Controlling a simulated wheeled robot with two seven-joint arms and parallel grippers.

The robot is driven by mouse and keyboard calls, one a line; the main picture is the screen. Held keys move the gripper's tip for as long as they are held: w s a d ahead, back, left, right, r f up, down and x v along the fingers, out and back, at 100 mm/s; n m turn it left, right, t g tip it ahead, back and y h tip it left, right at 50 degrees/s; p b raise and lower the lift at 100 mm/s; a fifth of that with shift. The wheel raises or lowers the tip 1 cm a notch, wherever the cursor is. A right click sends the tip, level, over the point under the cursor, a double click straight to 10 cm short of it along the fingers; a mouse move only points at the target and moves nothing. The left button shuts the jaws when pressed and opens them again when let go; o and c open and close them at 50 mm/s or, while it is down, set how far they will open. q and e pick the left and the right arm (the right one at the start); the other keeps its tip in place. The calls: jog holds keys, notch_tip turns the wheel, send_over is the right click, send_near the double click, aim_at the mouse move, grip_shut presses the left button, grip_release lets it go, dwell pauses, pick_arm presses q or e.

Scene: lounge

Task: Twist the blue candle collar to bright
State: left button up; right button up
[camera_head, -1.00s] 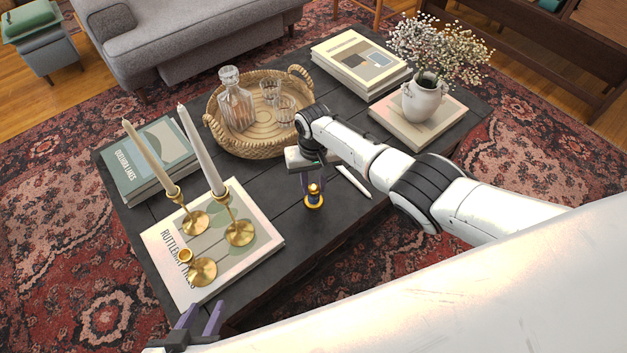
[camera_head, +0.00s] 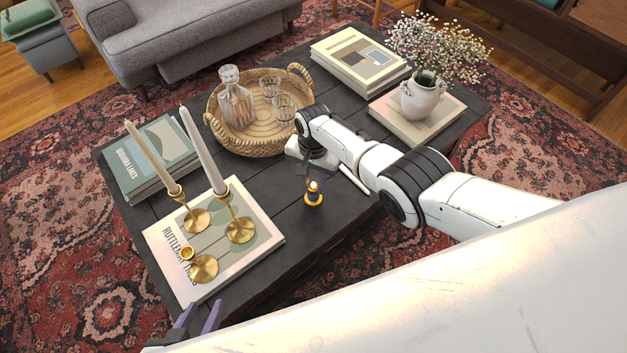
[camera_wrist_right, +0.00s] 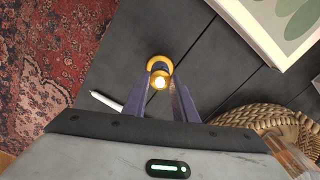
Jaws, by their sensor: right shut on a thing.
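The blue candle (camera_head: 314,197) stands upright on the dark coffee table (camera_head: 270,195), right of the candlesticks. It has a yellow-gold base and a glowing top. My right gripper (camera_head: 314,184) comes down over it from above and is shut on its collar. In the right wrist view the candle (camera_wrist_right: 159,66) shows its gold ring and bright light between the fingertips (camera_wrist_right: 160,88). The fingers hide most of the collar, so its setting cannot be read. My left gripper (camera_head: 202,316) is open and empty at the table's front edge.
Three brass candlesticks (camera_head: 240,231), two with tall candles, stand on a book (camera_head: 264,254) to the left. A woven tray (camera_head: 225,143) with decanter and glasses lies behind. A white pen-like stick (camera_head: 355,181) lies right of the candle. A flower vase (camera_head: 420,100) stands further right.

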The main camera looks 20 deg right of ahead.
aim_at(313, 182)
jog(key=shift+r, duration=0.1)
dwell(0.3)
jog(key=o, duration=1.1)
notch_tip(313, 182, up, 4)
jog(key=p, duration=0.3)
jog(key=shift+r, duration=0.2)
pick_arm(q)
jog(key=r+p, duration=0.1)
jog(key=a+r+p, duration=0.1)
jog(key=r, duration=0.1)
jog(key=r+p, duration=0.1)
jog(key=shift+s+a+r, duration=0.15)
jog(key=shift+s, duration=0.1)
pick_arm(e)
notch_tip(313, 182, up, 6)
jog(key=shift+f, duration=0.1)
